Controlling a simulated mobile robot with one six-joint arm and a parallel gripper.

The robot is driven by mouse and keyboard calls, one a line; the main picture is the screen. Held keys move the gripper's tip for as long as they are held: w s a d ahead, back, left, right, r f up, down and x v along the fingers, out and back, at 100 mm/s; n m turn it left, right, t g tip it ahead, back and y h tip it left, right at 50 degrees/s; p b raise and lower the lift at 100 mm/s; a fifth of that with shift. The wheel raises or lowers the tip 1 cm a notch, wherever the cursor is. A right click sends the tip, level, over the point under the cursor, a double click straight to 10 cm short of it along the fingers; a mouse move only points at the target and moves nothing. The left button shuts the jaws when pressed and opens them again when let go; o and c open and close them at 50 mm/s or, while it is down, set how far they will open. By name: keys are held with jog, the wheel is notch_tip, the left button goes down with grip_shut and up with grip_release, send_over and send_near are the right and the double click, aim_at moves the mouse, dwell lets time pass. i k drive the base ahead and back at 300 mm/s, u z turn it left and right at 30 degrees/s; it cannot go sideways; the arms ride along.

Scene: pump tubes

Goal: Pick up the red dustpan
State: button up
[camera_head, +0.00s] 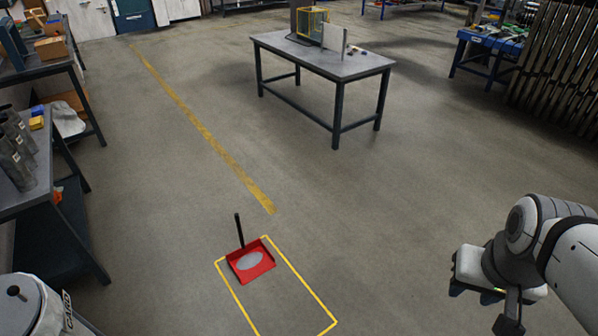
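The red dustpan (262,270) lies on the floor in the lower middle of the head view, at the far end of a yellow outlined rectangle. Its black handle (239,231) points up and away from the pan. A pale oval patch shows on the pan. My gripper (482,310) is at the lower right, well to the right of the dustpan and apart from it. Its fingers are partly hidden and small, so I cannot tell whether they are open or shut.
A grey workbench (325,62) stands behind the dustpan. Shelving benches (28,196) line the left side. A white drum (30,305) is at the lower left. A blue table (490,42) and dark tubes (560,70) stand at the right. The floor around the dustpan is clear.

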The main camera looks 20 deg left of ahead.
aim_at(253, 260)
jog(key=z, duration=0.05)
jog(key=i, duration=2.5)
jog(key=u, duration=3.65)
jog(key=i, duration=1)
jog(key=z, duration=0.1)
